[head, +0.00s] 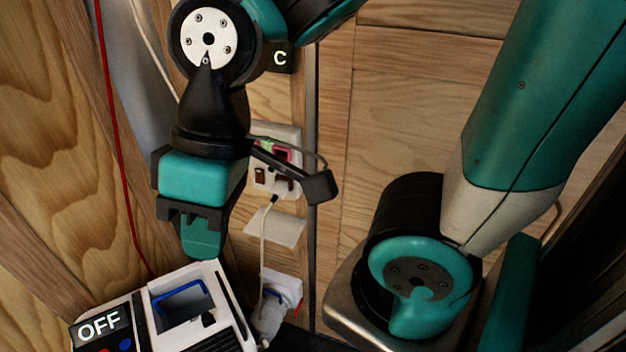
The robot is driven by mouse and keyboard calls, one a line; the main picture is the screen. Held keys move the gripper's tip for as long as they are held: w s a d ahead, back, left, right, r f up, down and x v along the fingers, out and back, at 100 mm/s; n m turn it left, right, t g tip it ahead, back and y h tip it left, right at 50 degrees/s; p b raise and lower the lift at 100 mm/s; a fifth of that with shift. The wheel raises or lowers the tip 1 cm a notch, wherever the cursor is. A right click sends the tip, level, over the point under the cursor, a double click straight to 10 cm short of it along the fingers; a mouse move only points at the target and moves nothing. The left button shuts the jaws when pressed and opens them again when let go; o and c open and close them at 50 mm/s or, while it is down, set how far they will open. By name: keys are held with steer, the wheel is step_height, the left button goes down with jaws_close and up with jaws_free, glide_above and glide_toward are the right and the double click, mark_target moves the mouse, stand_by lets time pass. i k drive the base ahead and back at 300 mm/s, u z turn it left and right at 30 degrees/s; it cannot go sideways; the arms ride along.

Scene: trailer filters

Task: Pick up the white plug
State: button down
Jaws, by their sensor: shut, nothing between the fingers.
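My gripper (203,246) points down in the middle left of the head view, with its fingers together and empty. It is above the white box and apart from the white plug. A white plug-like piece (268,318) is low in the view, right of the box, by a round white fitting (286,290) on the wall. I cannot tell whether it is seated in that fitting. A pale cable (263,245) runs up from it to a dark connector at the wall outlet panel (287,190). The plug's lower end is partly hidden by the box.
The white box (228,300) has a blue-edged opening and a label reading OFF (99,326). A small white shelf-like plate (275,228) juts from the wall below the outlet panel. A red cord (115,130) hangs at the left. Wooden walls stand close behind.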

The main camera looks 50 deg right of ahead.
mark_target(279, 190)
steer(key=z, duration=0.8)
